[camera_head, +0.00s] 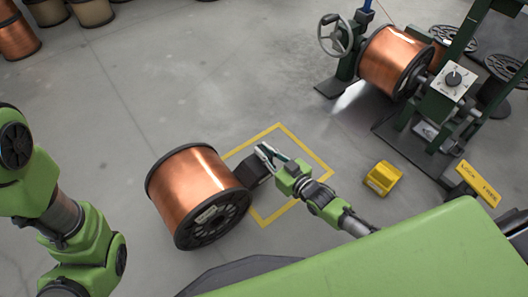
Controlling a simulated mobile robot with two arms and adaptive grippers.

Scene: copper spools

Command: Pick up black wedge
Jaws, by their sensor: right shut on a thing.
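The black wedge (252,172) is a small dark block at the right side of a large copper spool (192,190) lying on its side on the floor. My right gripper (265,158) is shut on the wedge from the right. Its fingers hide part of the wedge, and I cannot tell whether the wedge still touches the floor or the spool. My left arm comes in at the left, but its gripper is not in view.
A yellow taped square (318,159) marks the floor around the wedge. A yellow wedge (383,177) lies to the right. A green machine (435,105) holding a copper spool (392,60) stands at the upper right. More spools (17,38) stand at the upper left. The middle floor is clear.

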